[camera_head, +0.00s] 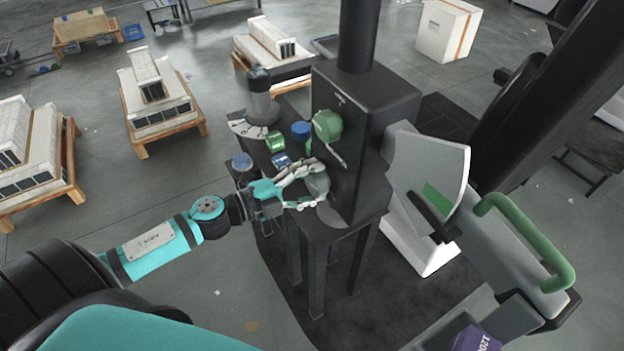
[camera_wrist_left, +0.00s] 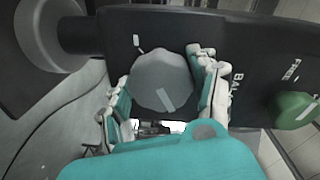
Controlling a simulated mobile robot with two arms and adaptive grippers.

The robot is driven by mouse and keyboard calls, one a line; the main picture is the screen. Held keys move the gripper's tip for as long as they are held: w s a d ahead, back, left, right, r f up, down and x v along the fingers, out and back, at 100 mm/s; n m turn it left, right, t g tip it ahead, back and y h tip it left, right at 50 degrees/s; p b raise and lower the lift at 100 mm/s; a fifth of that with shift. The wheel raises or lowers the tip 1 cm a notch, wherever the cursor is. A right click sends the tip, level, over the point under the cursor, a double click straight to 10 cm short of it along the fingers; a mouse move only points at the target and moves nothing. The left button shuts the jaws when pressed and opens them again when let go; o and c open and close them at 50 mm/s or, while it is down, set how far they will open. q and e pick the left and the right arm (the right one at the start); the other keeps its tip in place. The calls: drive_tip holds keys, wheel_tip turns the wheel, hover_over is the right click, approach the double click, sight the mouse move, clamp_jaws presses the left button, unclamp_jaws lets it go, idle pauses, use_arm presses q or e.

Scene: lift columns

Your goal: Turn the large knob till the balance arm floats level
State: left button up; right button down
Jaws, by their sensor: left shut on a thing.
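The large grey faceted knob (camera_head: 319,183) sits on the side of a dark column housing (camera_head: 345,150). In the left wrist view the knob (camera_wrist_left: 163,82) has a pale pointer mark on its lower right. My left gripper (camera_head: 308,186) is shut on the knob, with teal and white fingers on two opposite sides of it; they also show in the left wrist view (camera_wrist_left: 168,50). Lettering beside the knob is partly covered by a finger. I cannot tell for certain which part is the balance arm or whether it is level. My right gripper is not in view.
A green knob (camera_wrist_left: 297,108) marked FREE is right of the large knob; it appears above it in the head view (camera_head: 327,126). A dark table holds small blue and green items. A green handle (camera_head: 525,240) on a grey arm is at right.

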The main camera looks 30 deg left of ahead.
use_arm(q)
drive_tip(key=m, duration=0.4)
drive_tip(key=shift+r, duration=0.1)
drive_tip(key=shift+m+y, duration=0.4)
drive_tip(key=shift+m, duration=0.7)
drive_tip(key=o, duration=1.2)
drive_tip(key=shift+c, duration=0.2)
drive_tip(key=shift+s, duration=0.1)
drive_tip(key=v, duration=1.2)
